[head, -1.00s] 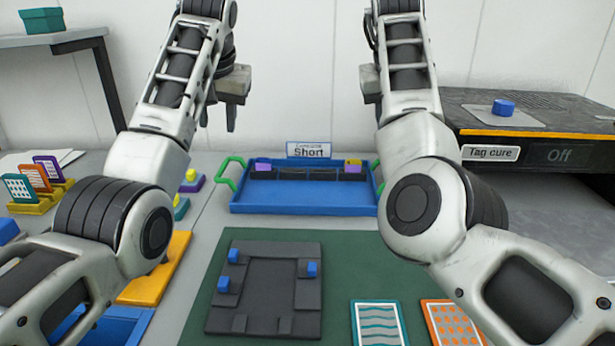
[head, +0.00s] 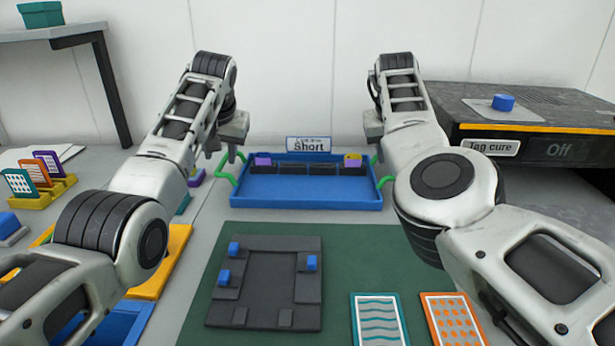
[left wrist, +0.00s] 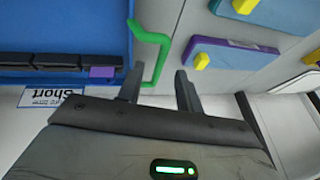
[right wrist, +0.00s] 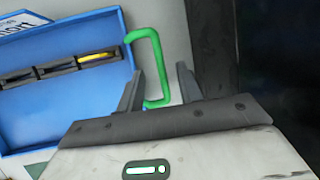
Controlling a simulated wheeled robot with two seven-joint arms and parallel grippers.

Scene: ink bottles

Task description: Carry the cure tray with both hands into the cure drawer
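The blue cure tray (head: 310,200) lies flat on the table at the back middle, with a green handle at each end. Dark slotted strips, a purple piece and a yellow-topped piece are inside it. My left gripper (head: 230,158) is open at the left handle; in the left wrist view that handle (left wrist: 164,50) reaches between its fingers. My right gripper (right wrist: 160,78) is open at the right handle (right wrist: 156,55), which shows between its fingers. Neither gripper has closed on a handle. The dark "Tag cure" unit (head: 560,125) stands at the right and reads "Off". No open drawer shows.
A "Short" sign (head: 308,144) stands behind the tray. A dark fixture (head: 265,285) with blue blocks lies on the green mat (head: 365,260), with two patterned cards in front at right. Card holders and an orange tray (head: 175,255) are at left.

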